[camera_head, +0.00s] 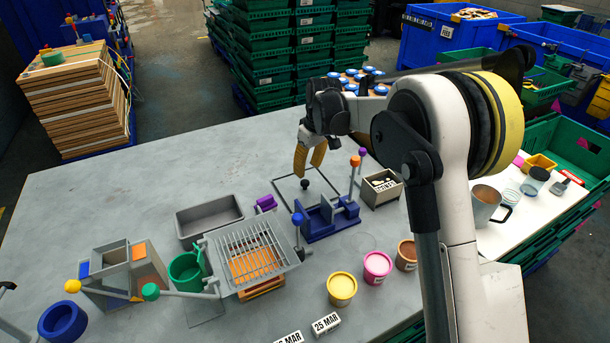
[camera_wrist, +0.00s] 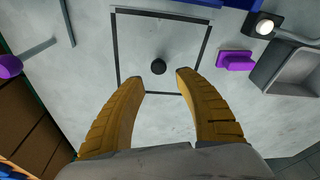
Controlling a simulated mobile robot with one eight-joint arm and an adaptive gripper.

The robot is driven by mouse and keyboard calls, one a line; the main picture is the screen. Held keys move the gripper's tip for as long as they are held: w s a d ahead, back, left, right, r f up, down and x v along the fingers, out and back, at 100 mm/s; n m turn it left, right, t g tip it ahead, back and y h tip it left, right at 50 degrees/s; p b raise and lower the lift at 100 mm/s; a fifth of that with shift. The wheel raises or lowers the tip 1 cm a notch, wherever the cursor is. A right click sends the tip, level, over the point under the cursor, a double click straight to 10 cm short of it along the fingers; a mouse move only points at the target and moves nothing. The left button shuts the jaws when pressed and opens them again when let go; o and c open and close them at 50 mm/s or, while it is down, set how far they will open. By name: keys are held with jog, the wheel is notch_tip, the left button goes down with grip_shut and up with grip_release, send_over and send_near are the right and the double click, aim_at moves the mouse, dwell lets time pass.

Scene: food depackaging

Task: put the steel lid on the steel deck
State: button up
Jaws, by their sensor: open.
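A dark round knob (camera_head: 305,184) stands within a dark square outline on the table. It appears to belong to the steel lid (camera_head: 290,187), whose flat surface is hard to tell from the grey tabletop. In the wrist view the lid (camera_wrist: 140,45) and its knob lie just beyond my fingertips. My gripper (camera_head: 309,172) has yellow fingers, pointing down and spread over the knob. In the wrist view my gripper (camera_wrist: 158,84) is open, with nothing between the fingers. A grey slatted frame (camera_head: 268,240), apparently the steel deck, stands left of the lid, above something orange.
A blue fixture (camera_head: 325,219) with upright levers stands close to the lid. A purple piece (camera_head: 266,203) and a grey tray (camera_head: 209,217) lie left. A metal box (camera_head: 382,188) stands right. Yellow, pink and brown tubs (camera_head: 342,289) line the front. The back left tabletop is clear.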

jog(key=s+d+r+m+t, duration=0.15)
jog(key=s+d+r, duration=0.25)
jog(key=s+r, duration=0.45)
jog(key=s+d+r+m+t, duration=0.1)
jog(key=s+d+r+m, duration=0.25)
jog(key=s+r, duration=0.45)
jog(key=s+d+f+m+t, duration=0.1)
jog(key=s+d+f, duration=0.1)
jog(key=s, duration=0.8)
jog(key=s+d+f+m+t+h, duration=0.1)
jog(key=s+d+f+m+t, duration=0.1)
jog(key=s, duration=0.8)
jog(key=shift+d+f+h+p, duration=0.3)
jog(key=shift+d+f, duration=0.2)
jog(key=shift+d, duration=0.4)
jog(key=shift+a, duration=0.1)
